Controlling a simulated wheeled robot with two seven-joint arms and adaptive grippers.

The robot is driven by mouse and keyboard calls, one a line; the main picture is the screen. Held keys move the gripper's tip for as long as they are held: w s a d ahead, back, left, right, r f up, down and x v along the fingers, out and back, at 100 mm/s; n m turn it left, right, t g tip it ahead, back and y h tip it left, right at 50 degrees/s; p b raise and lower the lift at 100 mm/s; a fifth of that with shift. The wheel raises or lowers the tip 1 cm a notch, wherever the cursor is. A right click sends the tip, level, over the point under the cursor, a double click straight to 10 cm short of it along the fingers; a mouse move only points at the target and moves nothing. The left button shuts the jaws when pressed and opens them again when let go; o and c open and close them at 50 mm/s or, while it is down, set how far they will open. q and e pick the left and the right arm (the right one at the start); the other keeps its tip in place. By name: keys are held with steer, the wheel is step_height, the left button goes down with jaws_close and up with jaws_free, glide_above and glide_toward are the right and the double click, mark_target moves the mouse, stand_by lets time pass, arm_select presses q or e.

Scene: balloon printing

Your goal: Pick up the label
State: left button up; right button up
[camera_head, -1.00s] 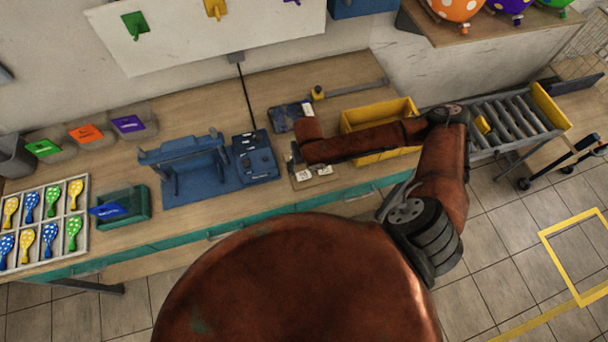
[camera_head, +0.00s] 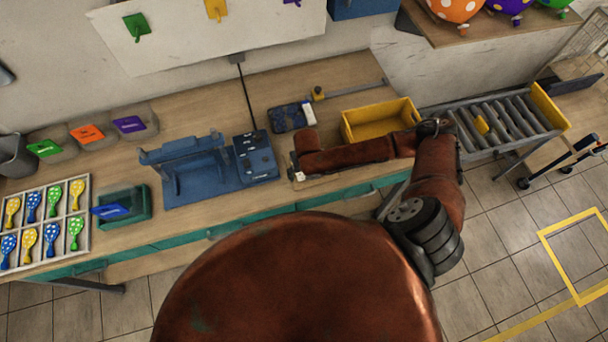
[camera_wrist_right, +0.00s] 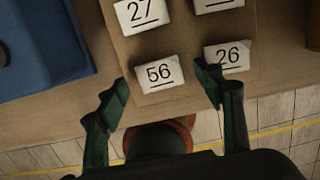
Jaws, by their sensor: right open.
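White number labels lie on a brown board (camera_wrist_right: 185,50) in the right wrist view. The label 56 (camera_wrist_right: 160,74) is in the middle, the label 26 (camera_wrist_right: 228,56) to its right and the label 27 (camera_wrist_right: 142,13) above it. A fourth label (camera_wrist_right: 217,4) is cut off at the top. My right gripper (camera_wrist_right: 162,82) is open and empty. Its fingertips appear on either side of the label 56, and the right one overlaps the label 26's edge in the picture. In the head view my right arm hides most of the board. My left gripper is not in view.
A blue press (camera_head: 195,170) and a blue keypad box (camera_head: 254,155) stand left of my right arm. A yellow bin (camera_head: 378,118) is behind it, with a roller conveyor (camera_head: 505,120) further right. A balloon tray (camera_head: 45,222) is at the far left.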

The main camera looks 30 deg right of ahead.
steer(key=shift+f, duration=0.15)
stand_by(0.3)
steer(key=c, duration=0.8)
